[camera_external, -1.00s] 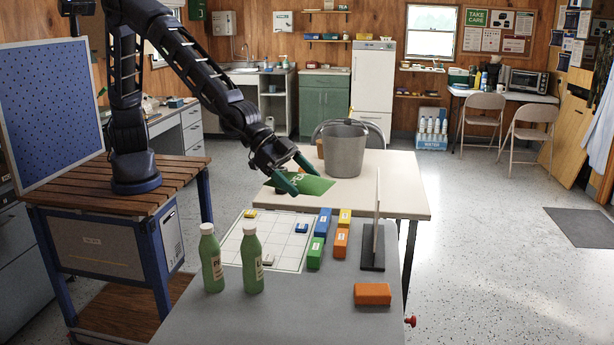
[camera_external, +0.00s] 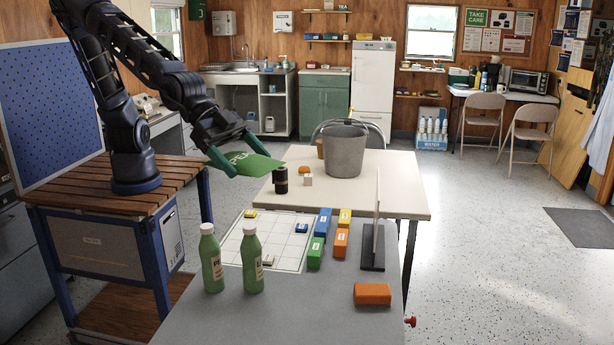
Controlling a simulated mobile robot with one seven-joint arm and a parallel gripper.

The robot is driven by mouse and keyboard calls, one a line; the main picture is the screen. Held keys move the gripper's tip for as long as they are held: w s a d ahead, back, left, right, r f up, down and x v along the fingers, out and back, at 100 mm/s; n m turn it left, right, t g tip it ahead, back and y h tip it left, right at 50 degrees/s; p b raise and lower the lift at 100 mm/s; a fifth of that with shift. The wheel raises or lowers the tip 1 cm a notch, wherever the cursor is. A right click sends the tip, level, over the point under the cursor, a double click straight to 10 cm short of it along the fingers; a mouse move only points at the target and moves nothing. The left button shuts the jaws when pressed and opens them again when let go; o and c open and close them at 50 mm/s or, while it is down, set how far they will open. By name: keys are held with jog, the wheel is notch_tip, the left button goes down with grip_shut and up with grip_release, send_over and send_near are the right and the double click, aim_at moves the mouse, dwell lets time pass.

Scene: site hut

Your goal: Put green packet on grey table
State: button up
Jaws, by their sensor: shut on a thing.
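The green packet (camera_external: 256,164) with white lettering is held in the air by my gripper (camera_external: 240,158), which is shut on it. The packet is tilted and lies left of and above the far cream table's left edge. The grey table (camera_external: 200,320) is in the foreground, lower in the picture than my gripper. Two green bottles (camera_external: 211,258) with pale caps stand upright on it. A white grid sheet (camera_external: 275,240) lies on it with a few small blocks.
Blue, yellow, orange and green boxes (camera_external: 322,222) stand right of the sheet, near an upright thin panel (camera_external: 376,215) on a dark base. An orange block (camera_external: 372,294) lies front right. The cream table (camera_external: 400,190) holds a grey bucket (camera_external: 344,150) and a black can (camera_external: 281,180).

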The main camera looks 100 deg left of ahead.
jog(key=s+d+r, duration=0.1)
jog(key=s, duration=0.1)
jog(key=s+d+r, duration=0.2)
jog(key=shift+d+r, duration=0.2)
jog(key=shift+s+d+r, duration=1.05)
jog(key=shift+s+r, duration=0.35)
send_near(235, 336)
jog(key=shift+m+h, duration=0.3)
jog(key=x, duration=0.5)
jog(key=shift+a, duration=0.1)
jog(key=o, duration=0.9)
jog(key=shift+f, duration=0.1)
jog(key=shift+o, duration=0.2)
jog(key=v, duration=1.2)
